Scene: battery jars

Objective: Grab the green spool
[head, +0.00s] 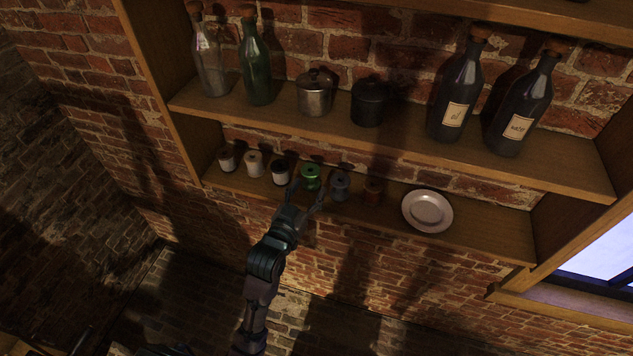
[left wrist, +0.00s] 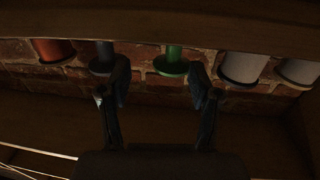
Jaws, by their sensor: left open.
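The green spool (head: 311,176) stands on the lower shelf, in the middle of a row of spools. In the left wrist view the green spool (left wrist: 172,62) shows between the two fingers, beyond their tips. My left gripper (head: 307,190) is open, with its fingers spread in front of the green spool. In the left wrist view the left gripper (left wrist: 160,88) has nothing between its fingers. I cannot tell whether a finger touches the spool. My right gripper is in neither view.
A grey-blue spool (head: 340,186) stands right of the green one, and a white spool (head: 280,173) stands left of it. A brown spool (head: 373,191) and a plate (head: 427,211) are further right. The upper shelf (head: 290,122) overhangs the row, bearing bottles and pots.

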